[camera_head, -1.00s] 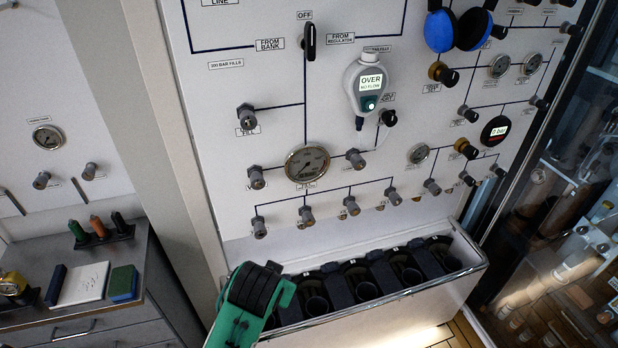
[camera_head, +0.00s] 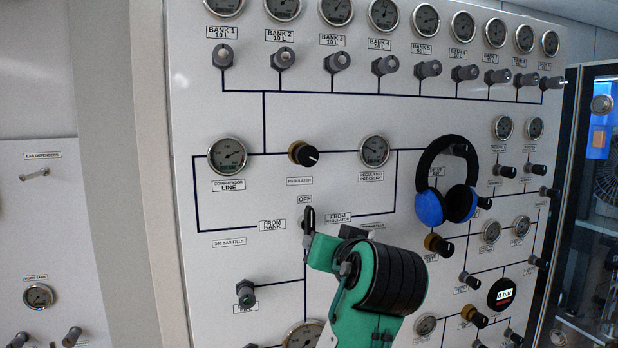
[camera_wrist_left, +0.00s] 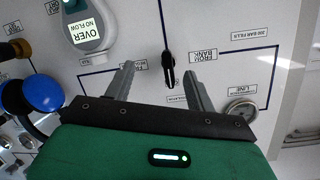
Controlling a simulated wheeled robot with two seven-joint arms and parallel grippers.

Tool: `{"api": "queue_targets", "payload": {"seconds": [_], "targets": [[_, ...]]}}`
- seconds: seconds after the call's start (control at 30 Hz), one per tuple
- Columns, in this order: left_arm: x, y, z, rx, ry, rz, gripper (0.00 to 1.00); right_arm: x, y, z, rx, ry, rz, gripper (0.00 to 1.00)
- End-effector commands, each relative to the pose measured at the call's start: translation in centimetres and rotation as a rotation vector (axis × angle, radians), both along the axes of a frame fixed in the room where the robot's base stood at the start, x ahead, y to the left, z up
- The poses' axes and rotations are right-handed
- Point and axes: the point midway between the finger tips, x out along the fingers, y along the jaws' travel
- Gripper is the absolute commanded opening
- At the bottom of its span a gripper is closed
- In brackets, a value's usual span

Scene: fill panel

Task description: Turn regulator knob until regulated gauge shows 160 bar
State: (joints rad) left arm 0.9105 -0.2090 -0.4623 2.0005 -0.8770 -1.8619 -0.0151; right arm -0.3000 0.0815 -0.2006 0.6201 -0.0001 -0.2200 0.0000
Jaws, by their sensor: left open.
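The regulator knob (camera_head: 303,154) is a black knob with a brass collar on the white panel, right of the compressor line gauge (camera_head: 227,156). The regulated pressure gauge (camera_head: 374,151) is a round dial to its right; its needle is too small to read. My left gripper (camera_head: 308,228) is below the knob, near the black selector handle under OFF. In the left wrist view my left gripper (camera_wrist_left: 158,69) is open, its two grey fingers apart, with the selector handle (camera_wrist_left: 168,68) showing between them. The knob is hidden in that view. My right gripper is not in view.
Blue headphones (camera_head: 446,185) hang right of the regulated gauge. A row of bank valves (camera_head: 337,62) runs above. The panel around the knob is clear.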

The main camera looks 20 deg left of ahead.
Motion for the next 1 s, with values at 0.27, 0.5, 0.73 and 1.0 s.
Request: {"api": "queue_targets", "payload": {"seconds": [0.27,0.5,0.73,1.0], "targets": [[-3.7,-2.5,11.8,0.034,-0.201,0.095,0.56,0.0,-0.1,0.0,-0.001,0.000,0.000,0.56],[-5.3,-3.1,15.1,0.040,-0.260,0.131,0.56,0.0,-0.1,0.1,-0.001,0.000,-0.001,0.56],[-3.4,-1.5,15.5,0.042,-0.259,0.134,0.56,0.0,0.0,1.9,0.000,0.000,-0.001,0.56],[0.9,1.9,15.6,0.042,-0.258,0.134,0.56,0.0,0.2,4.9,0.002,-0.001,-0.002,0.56]]}}
